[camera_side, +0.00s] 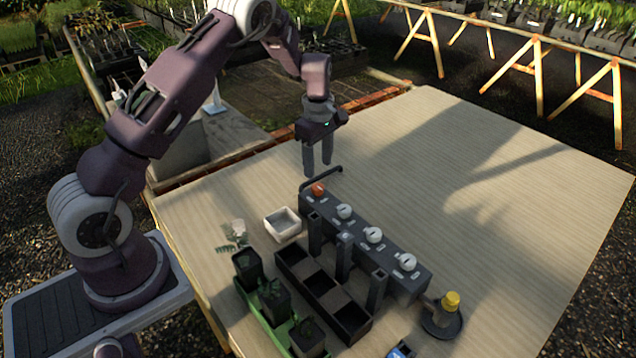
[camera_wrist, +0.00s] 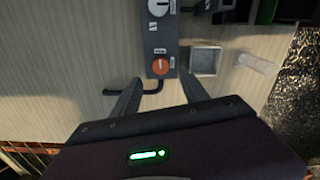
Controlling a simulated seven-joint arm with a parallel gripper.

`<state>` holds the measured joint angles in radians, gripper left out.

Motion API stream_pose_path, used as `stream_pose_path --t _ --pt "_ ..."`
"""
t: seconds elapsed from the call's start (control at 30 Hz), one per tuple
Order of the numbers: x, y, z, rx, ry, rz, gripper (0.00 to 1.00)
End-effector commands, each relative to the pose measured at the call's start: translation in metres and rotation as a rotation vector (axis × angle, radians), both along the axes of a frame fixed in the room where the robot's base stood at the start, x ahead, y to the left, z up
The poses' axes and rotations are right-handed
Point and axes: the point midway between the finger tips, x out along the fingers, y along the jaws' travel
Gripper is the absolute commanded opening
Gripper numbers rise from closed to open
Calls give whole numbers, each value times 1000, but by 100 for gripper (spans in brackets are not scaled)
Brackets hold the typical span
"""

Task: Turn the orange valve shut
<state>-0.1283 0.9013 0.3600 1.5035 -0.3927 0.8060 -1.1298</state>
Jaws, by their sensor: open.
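The orange valve (camera_side: 318,189) is a round knob at the far left end of a dark grey manifold block (camera_side: 385,248), which also carries several white knobs. In the wrist view the orange valve (camera_wrist: 160,67) lies just beyond and between my fingertips, with a pale mark across its face. My gripper (camera_side: 318,172) is open and empty, fingers pointing down. In the side view it hangs above the orange valve end of the block. The fingers also show in the wrist view (camera_wrist: 158,88), one on each side of the block's end. I cannot tell the exact height gap.
A black bent pipe (camera_side: 322,174) sticks out at the block's end, close to my fingers. A small pale square tray (camera_side: 283,224), a black compartment box (camera_side: 322,290) and potted seedlings (camera_side: 272,298) stand nearby. A yellow-topped item (camera_side: 450,302) stands right. The table's right side is clear.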

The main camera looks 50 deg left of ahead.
Motion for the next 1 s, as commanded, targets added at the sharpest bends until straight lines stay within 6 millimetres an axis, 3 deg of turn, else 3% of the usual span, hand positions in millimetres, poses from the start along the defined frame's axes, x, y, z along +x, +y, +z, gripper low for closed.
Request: stream_pose_path --t 0.3,0.43,0.67,0.93,1.0 --pt "-1 0 -58 -1 5 3 52" --pt "-1 0 -68 -1 3 2 52" --pt "-1 0 -70 0 2 1 52" --pt "-1 0 -69 0 2 0 1" --pt "-1 0 -69 0 2 0 0"
